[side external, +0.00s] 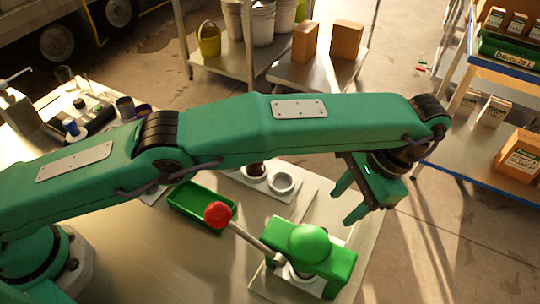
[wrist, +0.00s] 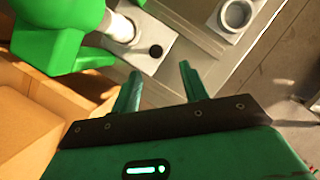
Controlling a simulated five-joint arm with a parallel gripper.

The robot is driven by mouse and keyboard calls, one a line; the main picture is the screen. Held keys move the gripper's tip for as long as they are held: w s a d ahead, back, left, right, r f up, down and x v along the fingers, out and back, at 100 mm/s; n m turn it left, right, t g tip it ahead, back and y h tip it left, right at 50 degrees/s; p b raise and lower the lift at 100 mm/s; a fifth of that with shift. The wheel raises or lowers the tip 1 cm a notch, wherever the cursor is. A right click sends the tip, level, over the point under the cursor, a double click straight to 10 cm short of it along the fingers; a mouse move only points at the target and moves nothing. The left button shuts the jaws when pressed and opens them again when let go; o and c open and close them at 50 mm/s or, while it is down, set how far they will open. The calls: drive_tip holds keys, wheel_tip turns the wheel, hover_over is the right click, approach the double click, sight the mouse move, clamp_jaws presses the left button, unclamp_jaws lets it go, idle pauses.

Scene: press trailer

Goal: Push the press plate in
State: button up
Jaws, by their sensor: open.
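The green press (side external: 335,264) stands at the table's front right, with a metal lever ending in a red knob (side external: 218,215). Its green body (wrist: 50,35) is at the upper left of the wrist view. Beside a pale metal cylinder there, a light plate (wrist: 166,38) with a black round spot juts out; this looks like the press plate. My gripper (side external: 345,204) is open and empty above and behind the press in the side view, fingers pointing down-left. In the wrist view my fingers (wrist: 160,70) point toward the plate, apart from it.
A green tray (side external: 187,206) and a light holder with a white ring cup (side external: 281,181) sit behind the press. The ring cup also shows in the wrist view (wrist: 236,14). A cardboard box (wrist: 25,120) is at left there. Shelves (side external: 470,150) stand at right.

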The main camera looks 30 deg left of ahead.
sight(325, 230)
drive_tip(key=shift+s+f, duration=0.15)
drive_tip(key=shift+f, duration=0.1)
drive_tip(key=shift+x, duration=3.7)
drive_tip(key=shift+s, duration=0.1)
clamp_jaws()
